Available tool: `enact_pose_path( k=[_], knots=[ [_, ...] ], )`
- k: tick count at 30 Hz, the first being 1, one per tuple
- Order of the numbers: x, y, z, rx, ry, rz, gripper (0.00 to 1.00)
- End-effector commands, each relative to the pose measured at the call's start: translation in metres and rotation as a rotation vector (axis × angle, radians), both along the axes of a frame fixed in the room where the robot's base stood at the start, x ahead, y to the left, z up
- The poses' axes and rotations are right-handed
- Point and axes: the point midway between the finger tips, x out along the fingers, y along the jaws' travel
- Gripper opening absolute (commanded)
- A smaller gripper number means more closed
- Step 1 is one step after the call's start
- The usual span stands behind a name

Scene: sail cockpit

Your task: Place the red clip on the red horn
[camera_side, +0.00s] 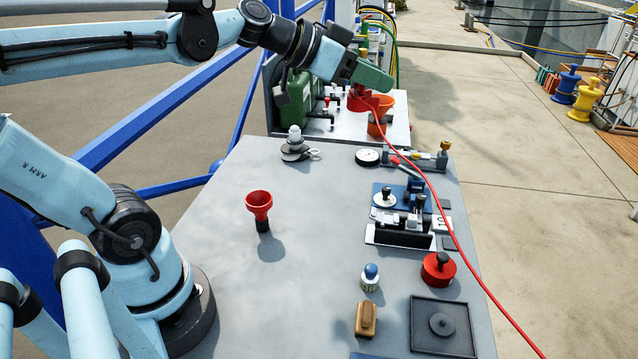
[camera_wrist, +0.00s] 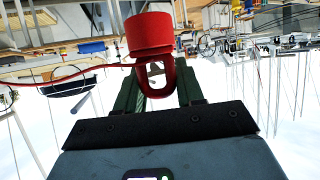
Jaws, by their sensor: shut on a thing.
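A red piece, which I take to be the red clip (camera_side: 359,100), is held in my gripper (camera_side: 372,76) high above the far end of the grey table. In the wrist view the clip (camera_wrist: 149,33) has a round head and a loop, with the loop between the green fingers of my gripper (camera_wrist: 160,88). A red line runs from near it down to the right. A red flared piece on a black foot, which looks like the red horn (camera_side: 259,203), stands upright on the table's left half, well apart from my gripper.
An orange funnel (camera_side: 381,112) stands on the rear bench just behind the clip. A grey stacked fitting (camera_side: 294,146), blue fixture (camera_side: 387,191), red round block with black knob (camera_side: 438,269), wooden block (camera_side: 366,318) and dark tray (camera_side: 420,345) stand on the table. Around the horn is clear.

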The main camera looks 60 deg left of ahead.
Motion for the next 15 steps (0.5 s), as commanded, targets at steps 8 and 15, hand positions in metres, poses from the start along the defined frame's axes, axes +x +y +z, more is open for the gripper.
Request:
enact_pose_path(
  k=[8, 15],
  knots=[
    [-0.012, -0.003, 0.006, 0.001, 0.001, 0.056, 0.04],
    [-0.02, -0.002, -0.029, 0.002, -0.002, 0.181, 0.04]
  ],
)
